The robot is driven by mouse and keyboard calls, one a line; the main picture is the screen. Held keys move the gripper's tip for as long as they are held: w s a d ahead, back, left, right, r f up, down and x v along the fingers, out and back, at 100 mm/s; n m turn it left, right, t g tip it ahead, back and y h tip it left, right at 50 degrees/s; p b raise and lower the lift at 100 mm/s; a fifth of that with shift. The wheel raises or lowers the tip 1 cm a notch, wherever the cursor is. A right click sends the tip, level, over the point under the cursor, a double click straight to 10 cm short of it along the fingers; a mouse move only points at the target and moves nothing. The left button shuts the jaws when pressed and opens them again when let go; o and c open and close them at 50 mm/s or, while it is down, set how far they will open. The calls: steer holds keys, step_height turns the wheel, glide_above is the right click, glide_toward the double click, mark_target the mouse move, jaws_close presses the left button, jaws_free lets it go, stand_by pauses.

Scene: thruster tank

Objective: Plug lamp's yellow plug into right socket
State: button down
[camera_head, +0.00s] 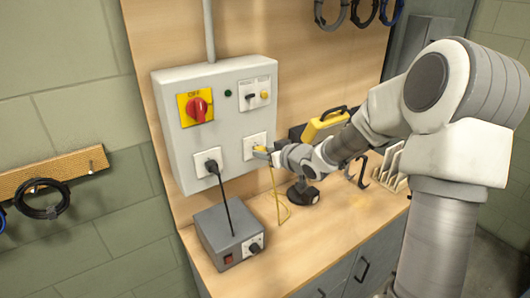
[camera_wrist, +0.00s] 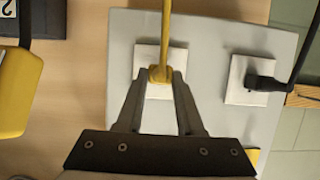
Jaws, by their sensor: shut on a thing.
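My gripper (camera_head: 267,152) is shut on the yellow plug (camera_head: 260,149) right at the right socket (camera_head: 249,142) on the grey wall box. In the wrist view, the two fingers (camera_wrist: 161,78) pinch the yellow plug (camera_wrist: 158,74) in front of the white plate of that socket (camera_wrist: 147,55). Its yellow cord (camera_wrist: 167,22) runs up the wrist picture and hangs down to the bench in the head view (camera_head: 276,195). I cannot tell how far the plug is in the socket. The left socket (camera_head: 202,156) holds a black plug (camera_wrist: 262,82).
The box also carries a red rotary switch (camera_head: 197,109) on yellow and a small control plate (camera_head: 254,93). A grey power unit (camera_head: 229,235) stands below on the wooden bench (camera_head: 325,235). A yellow-black case (camera_head: 325,122) and holders (camera_head: 388,167) stand to the right.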

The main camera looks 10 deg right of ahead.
steer(key=shift+w+a, duration=0.2)
steer(key=shift+w, duration=0.35)
stand_by(0.7)
steer(key=shift+c, duration=2.3)
jaws_free()
steer(key=p+v, duration=0.2)
steer(key=v, duration=1.5)
steer(key=shift+p, duration=0.4)
steer(key=shift+s+d+r, duration=0.1)
